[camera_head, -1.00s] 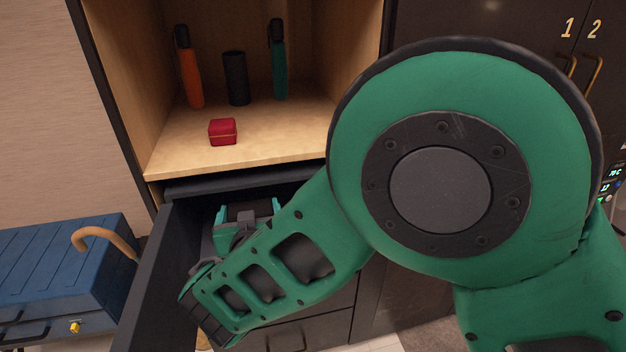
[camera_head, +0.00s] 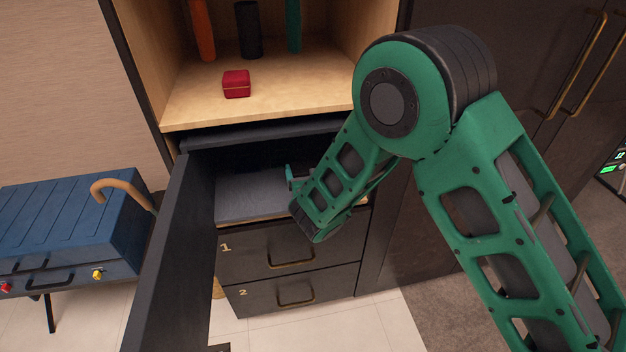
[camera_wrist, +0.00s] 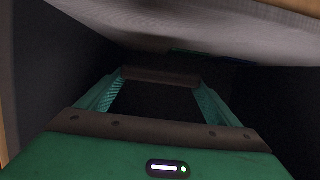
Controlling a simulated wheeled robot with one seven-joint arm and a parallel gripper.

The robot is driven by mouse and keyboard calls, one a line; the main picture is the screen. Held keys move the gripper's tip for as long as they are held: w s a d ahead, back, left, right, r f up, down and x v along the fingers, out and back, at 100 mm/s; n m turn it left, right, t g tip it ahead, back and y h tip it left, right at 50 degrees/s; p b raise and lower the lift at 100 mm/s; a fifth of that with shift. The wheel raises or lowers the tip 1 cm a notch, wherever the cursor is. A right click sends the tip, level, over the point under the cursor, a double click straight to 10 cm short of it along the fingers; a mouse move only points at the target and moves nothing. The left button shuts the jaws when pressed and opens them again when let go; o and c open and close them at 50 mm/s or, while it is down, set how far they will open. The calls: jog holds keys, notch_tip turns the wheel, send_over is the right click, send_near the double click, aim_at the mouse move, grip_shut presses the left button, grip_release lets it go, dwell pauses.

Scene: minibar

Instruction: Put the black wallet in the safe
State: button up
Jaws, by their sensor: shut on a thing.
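My gripper (camera_head: 291,178) is inside the open dark compartment of the safe (camera_head: 240,198), near its right side and above the grey floor. My forearm hides most of it in the head view. In the wrist view my gripper (camera_wrist: 158,95) has its teal fingers well apart, on either side of a dark shape that I take to be the black wallet (camera_wrist: 155,103). Its outline blends into the dark interior. The wallet does not show in the head view. The safe's black door (camera_head: 172,245) stands open to the left.
A wooden shelf (camera_head: 290,95) above holds a red box (camera_head: 236,84) and several bottle-like items. Drawers 1 (camera_head: 318,246) and 2 (camera_head: 255,298) are shut below. A blue case (camera_head: 70,225) with a cane (camera_head: 110,183) stands at left. Tall dark cabinet doors stand at right.

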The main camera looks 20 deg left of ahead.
jog(key=shift+w+d+f, duration=0.2)
jog(key=shift+w+f, duration=0.15)
jog(key=shift+w, duration=0.15)
jog(key=shift+f, duration=2)
jog(key=shift+f, duration=0.1)
jog(key=o, duration=1)
jog(key=v, duration=1.2)
jog(key=shift+r, duration=0.2)
